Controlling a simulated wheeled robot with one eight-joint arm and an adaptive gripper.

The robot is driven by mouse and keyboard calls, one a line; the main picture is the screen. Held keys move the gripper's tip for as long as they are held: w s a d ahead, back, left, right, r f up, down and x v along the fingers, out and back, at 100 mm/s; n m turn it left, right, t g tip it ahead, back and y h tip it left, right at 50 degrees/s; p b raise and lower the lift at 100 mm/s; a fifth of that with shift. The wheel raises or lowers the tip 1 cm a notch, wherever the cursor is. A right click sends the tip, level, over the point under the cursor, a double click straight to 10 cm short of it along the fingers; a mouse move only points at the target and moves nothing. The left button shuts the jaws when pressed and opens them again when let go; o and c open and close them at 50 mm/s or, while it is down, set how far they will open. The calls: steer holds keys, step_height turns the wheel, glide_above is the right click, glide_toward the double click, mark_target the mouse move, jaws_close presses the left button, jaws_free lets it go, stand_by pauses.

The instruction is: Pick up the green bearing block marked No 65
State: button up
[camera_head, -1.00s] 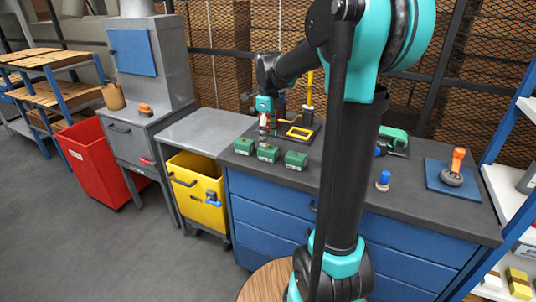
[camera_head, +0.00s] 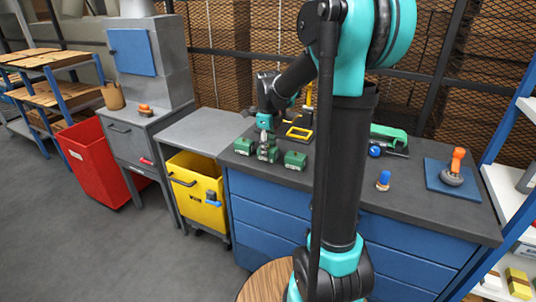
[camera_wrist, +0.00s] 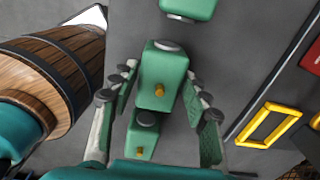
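Three green blocks stand in a row near the left end of the workbench: a left one (camera_head: 243,146), a middle one (camera_head: 267,155) and a right one (camera_head: 295,160). Their number marks are too small to read, so I cannot tell which is No 65. My gripper (camera_head: 266,147) is down at the middle block. In the wrist view, my open fingers (camera_wrist: 161,85) stand on both sides of this block (camera_wrist: 165,68), which has a grey disc on top and a brass-coloured knob. Contact is unclear. The other blocks show below (camera_wrist: 147,119) and at the top edge (camera_wrist: 190,8).
A yellow frame (camera_wrist: 267,122) lies beside the row. A green tool (camera_head: 390,137), a blue-topped knob (camera_head: 383,180) and a blue plate (camera_head: 440,178) with an orange-handled tool stand farther right. A yellow bin (camera_head: 190,200) is left of the workbench (camera_head: 345,195).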

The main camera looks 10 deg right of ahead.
jaws_close()
steer(key=shift+r, duration=0.1)
